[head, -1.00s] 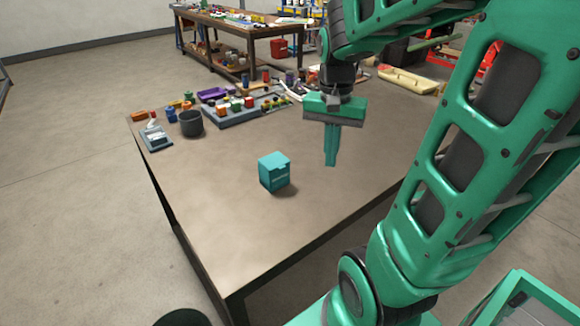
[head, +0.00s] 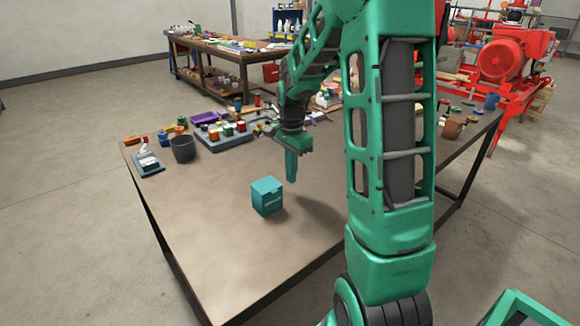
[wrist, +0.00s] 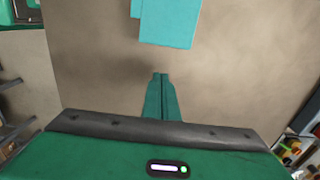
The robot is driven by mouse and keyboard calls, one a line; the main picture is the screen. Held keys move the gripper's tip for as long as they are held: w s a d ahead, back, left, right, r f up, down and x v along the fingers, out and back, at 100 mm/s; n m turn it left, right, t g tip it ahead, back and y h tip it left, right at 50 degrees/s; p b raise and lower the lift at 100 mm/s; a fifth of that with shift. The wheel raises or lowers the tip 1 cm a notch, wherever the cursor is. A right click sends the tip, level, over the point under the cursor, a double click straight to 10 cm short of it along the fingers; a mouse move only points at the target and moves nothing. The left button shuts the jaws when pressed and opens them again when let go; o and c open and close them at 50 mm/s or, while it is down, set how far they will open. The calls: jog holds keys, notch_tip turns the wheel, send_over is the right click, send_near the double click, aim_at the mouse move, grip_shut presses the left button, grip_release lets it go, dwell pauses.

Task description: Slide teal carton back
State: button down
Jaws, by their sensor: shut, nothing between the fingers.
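The teal carton (head: 267,197) stands upright on the brown table (head: 205,235), near its front part, with clear tabletop around it. My gripper (head: 291,180) is shut and empty, pointing down above the table, a little behind and to the right of the carton in the head view. In the wrist view the closed fingertips (wrist: 160,76) point toward the carton (wrist: 170,22), which is cut off by the top edge. A gap of bare tabletop shows between fingertips and carton there. The exact height of the fingertips above the table is hard to tell.
A dark cup (head: 183,149), a grey device (head: 148,162) and a tray of coloured parts (head: 225,135) stand at the table's back left. A brown mug (head: 452,128) is at the right. A red pump (head: 505,55) stands behind. The tabletop left of the carton is clear.

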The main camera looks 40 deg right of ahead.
aim_at(281, 191)
notch_tip(281, 191, down, 5)
jog(key=shift+s+f, duration=0.1)
jog(key=shift+a, duration=2)
